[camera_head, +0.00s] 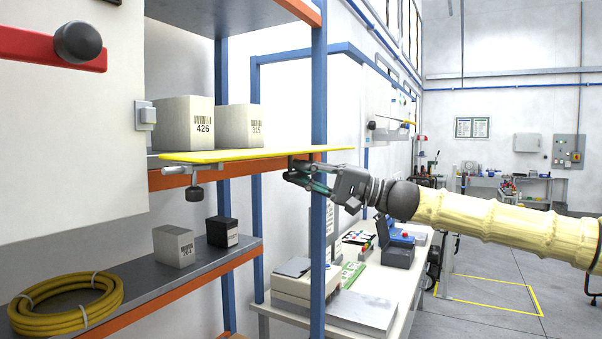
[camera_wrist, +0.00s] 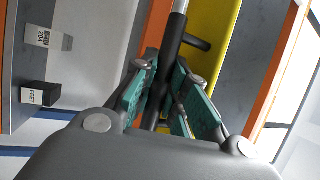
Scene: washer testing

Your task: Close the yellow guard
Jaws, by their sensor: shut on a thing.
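The yellow guard (camera_head: 245,155) shows as a thin, roughly level yellow panel, seen almost edge-on, in front of the blue and orange rack. A grey bracket with a black knob (camera_head: 194,192) hangs below its left end. In the wrist view the guard's yellow face (camera_wrist: 216,45) fills the upper middle. My gripper (camera_head: 290,176) is under the guard's right part, by the blue post. In the wrist view my gripper (camera_wrist: 165,92) has its teal fingers shut around a dark handle bar (camera_wrist: 172,48) in front of the guard. The fingers hide part of the bar.
Boxes 426 (camera_head: 185,125) and 315 (camera_head: 239,127) show just above the guard's edge. A blue post (camera_head: 318,235) stands close to my gripper. The lower shelf (camera_head: 135,270) holds two small boxes and a yellow hose coil (camera_head: 65,304). A white workbench (camera_head: 400,285) stands behind.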

